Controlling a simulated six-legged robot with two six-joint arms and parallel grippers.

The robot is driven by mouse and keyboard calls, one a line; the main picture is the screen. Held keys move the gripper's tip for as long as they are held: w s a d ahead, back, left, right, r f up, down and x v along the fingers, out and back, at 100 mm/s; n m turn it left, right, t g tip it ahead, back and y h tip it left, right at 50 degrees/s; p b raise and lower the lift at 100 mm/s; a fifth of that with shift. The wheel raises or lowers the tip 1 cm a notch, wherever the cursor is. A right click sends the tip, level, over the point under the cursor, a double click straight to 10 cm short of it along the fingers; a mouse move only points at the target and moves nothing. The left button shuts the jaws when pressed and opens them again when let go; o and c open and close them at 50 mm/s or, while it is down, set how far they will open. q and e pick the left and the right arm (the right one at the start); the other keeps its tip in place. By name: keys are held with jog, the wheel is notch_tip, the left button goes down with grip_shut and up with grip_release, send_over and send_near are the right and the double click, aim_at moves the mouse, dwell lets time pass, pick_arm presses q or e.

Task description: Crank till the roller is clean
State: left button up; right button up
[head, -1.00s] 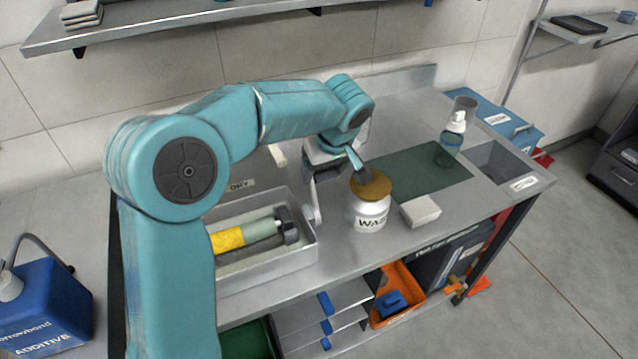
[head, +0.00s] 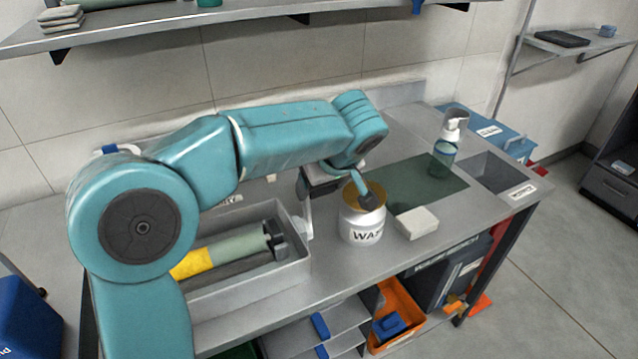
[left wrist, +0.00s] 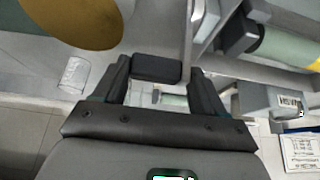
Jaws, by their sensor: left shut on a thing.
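The roller (head: 235,246), pale green with a yellow stretch (head: 192,263) at its left, lies in a grey tray (head: 298,268). A darker bar runs along its near side. A pale crank arm (head: 307,218) stands at the tray's right end. My left gripper (head: 308,190) is over the crank, partly hidden by my wrist in the head view. In the left wrist view its fingers (left wrist: 157,80) are closed on a dark crank knob (left wrist: 157,68). The roller also shows in the left wrist view (left wrist: 290,48). My right gripper is in neither view.
A white wash jar (head: 362,232) with an amber top stands close right of the crank. A white block (head: 416,223), a green mat (head: 400,180) and a pump bottle (head: 446,152) are further right. A shelf (head: 250,22) hangs at the back.

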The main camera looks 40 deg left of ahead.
pick_arm(q)
jog(key=o, duration=1.3)
jog(key=shift+w+d, duration=0.15)
jog(key=shift+d, duration=0.15)
jog(key=shift+a+f, duration=0.1)
jog(key=p+v, duration=0.2)
jog(key=v, duration=1.4)
jog(key=shift+r, duration=0.2)
